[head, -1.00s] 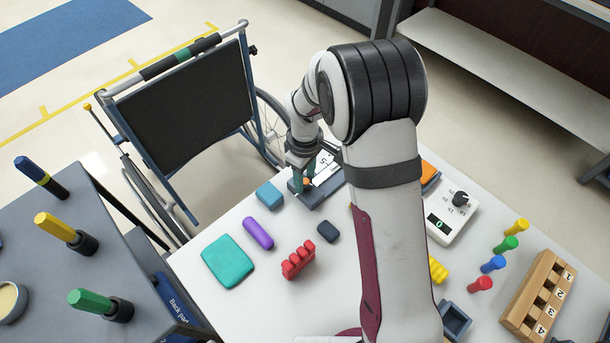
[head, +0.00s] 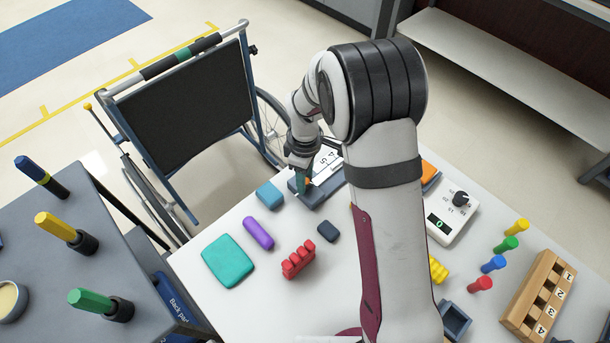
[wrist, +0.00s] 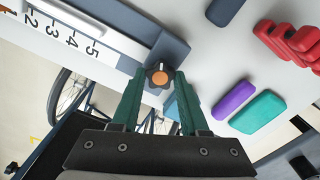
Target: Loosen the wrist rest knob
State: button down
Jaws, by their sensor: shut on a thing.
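The wrist rest knob (wrist: 160,77) is a dark lobed knob with an orange cap and a pale pointer mark, seen in the wrist view. It sits on the dark slate block of the wrist rest (wrist: 165,45), beside a white scale plate (wrist: 75,38) numbered up to 5. My gripper (wrist: 159,75) has its green fingers on either side of the knob and is shut on it. In the head view, my gripper (head: 304,185) reaches down to the slate block (head: 325,193) at the table's back edge; its fingers mostly hide the knob.
A blue block (head: 270,194), a purple roll (head: 258,233), a teal pad (head: 228,261), a red finger grip (head: 298,259) and a dark block (head: 327,231) lie nearby. A dial box (head: 450,218) stands right of my arm. A wheelchair (head: 185,105) stands behind the table.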

jog(key=shift+c, duration=2.1)
grip_release()
notch_tip(320, 180, up, 16)
jog(key=shift+f, duration=0.1)
jog(key=s+d+m+y, duration=0.1)
jog(key=s+d+m, duration=0.3)
jog(key=s+m, duration=0.5)
jog(key=s+d+r+m, duration=0.1)
jog(key=s+d+m, duration=0.3)
jog(key=s+m, duration=0.6)
jog(key=s, duration=0.7)
jog(key=shift+s+r+m+y, duration=0.2)
jog(key=shift+m+y, duration=0.1)
jog(key=shift+y, duration=0.1)
